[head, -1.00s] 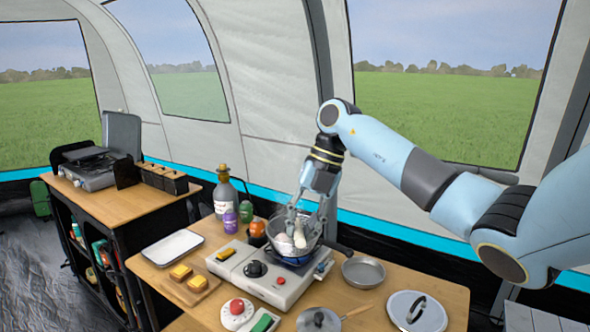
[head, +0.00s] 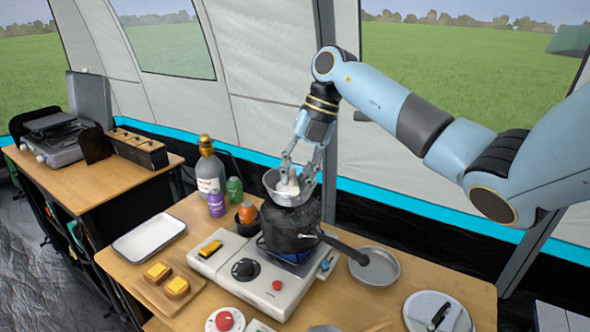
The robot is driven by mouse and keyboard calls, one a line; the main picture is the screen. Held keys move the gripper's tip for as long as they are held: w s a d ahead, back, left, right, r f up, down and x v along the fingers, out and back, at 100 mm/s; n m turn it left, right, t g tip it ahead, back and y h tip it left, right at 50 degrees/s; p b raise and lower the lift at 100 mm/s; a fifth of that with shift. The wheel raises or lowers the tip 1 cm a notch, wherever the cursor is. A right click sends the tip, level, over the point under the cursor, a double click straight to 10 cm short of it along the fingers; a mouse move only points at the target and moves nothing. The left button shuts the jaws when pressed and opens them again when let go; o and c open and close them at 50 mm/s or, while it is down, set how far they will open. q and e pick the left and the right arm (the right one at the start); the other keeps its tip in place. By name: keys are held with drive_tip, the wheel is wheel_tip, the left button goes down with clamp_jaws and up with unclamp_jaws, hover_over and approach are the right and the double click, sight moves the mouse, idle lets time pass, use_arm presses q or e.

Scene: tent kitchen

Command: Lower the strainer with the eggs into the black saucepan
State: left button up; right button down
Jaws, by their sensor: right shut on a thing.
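The black saucepan (head: 288,232) stands upright on the blue-lit burner of the white stove, its dark handle pointing to the lower right. The metal strainer (head: 284,197) is just above and slightly behind the saucepan's rim in the head view. White eggs (head: 288,184) lie in it, partly hidden by the fingers, so I cannot tell how many. My right gripper (head: 301,178) is shut at the strainer, fingers pointing down. Its exact grip point and the gap between strainer and saucepan are hard to judge. My left gripper is not in view.
The white stove (head: 215,262) fills the table's middle. Bottles (head: 211,170) and an orange-topped jar (head: 246,212) stand close left of the saucepan. A white tray (head: 148,238) and bread board (head: 155,292) lie left.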

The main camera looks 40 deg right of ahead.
drive_tip(key=shift+f, duration=0.35)
wheel_tip(320, 180, down, 2)
drive_tip(key=shift+w+f+b, duration=0.1)
drive_tip(key=shift+f+b, duration=0.05)
drive_tip(key=shift+b, duration=0.55)
use_arm(q)
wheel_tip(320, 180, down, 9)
drive_tip(key=b, duration=0.7)
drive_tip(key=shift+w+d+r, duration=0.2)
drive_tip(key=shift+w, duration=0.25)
use_arm(e)
wheel_tip(320, 180, down, 9)
drive_tip(key=shift+f, duration=0.2)
use_arm(q)
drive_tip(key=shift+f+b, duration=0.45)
drive_tip(key=shift+b, duration=0.15)
use_arm(e)
drive_tip(key=shift+f, duration=0.55)
drive_tip(key=c, duration=1.2)
unclamp_jaws()
drive_tip(key=v, duration=1.2)
